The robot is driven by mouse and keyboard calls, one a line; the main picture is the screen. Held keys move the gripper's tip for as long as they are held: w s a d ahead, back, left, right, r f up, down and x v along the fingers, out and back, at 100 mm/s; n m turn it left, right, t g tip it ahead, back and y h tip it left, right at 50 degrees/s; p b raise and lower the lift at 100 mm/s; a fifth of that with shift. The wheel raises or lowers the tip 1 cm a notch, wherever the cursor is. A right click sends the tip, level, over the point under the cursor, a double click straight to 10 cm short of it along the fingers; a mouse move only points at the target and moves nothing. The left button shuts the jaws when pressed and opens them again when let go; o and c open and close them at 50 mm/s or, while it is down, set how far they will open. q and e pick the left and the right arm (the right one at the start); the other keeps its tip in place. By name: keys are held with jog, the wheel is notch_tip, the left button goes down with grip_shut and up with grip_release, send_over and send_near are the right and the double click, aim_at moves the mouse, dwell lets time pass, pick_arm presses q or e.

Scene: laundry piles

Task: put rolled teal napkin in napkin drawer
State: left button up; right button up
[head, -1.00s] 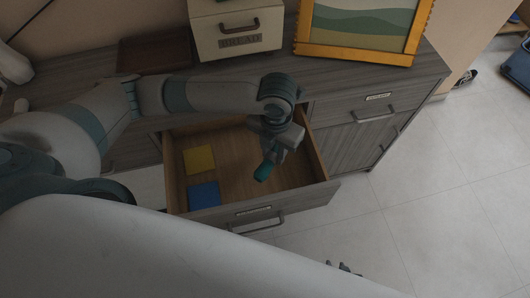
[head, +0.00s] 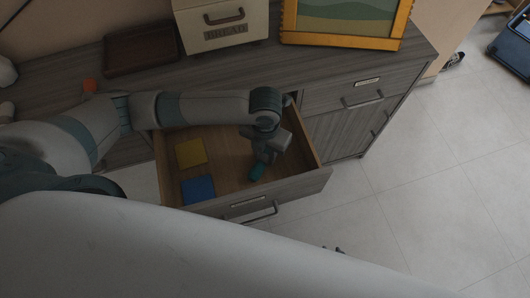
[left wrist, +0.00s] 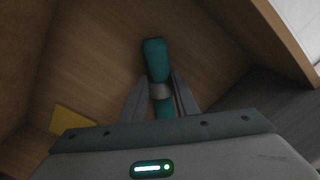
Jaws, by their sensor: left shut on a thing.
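The rolled teal napkin (head: 256,172) is held over the inside of the open drawer (head: 316,181). My left gripper (head: 261,161) is shut on it. In the left wrist view the napkin (left wrist: 156,58) points away from me, with a grey ring around it between the fingers of my left gripper (left wrist: 160,92). The wooden drawer floor lies behind it; I cannot tell if the napkin touches it. Small dark tips, apparently of my right gripper (head: 335,249), show past my pale arm at the bottom; the rest is hidden.
A yellow cloth square (head: 191,153) and a blue one (head: 198,190) lie at the drawer's left side. A bread box (head: 222,28), a brown tray (head: 141,50) and a framed picture (head: 343,40) stand on the cabinet top. The drawer's right part is clear.

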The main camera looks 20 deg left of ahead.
aim_at(265, 155)
pick_arm(q)
jog(key=shift+f, duration=0.25)
jog(key=o, duration=1.1)
jog(key=shift+c, duration=0.2)
jog(key=shift+r, duration=0.15)
notch_tip(265, 155, up, 12)
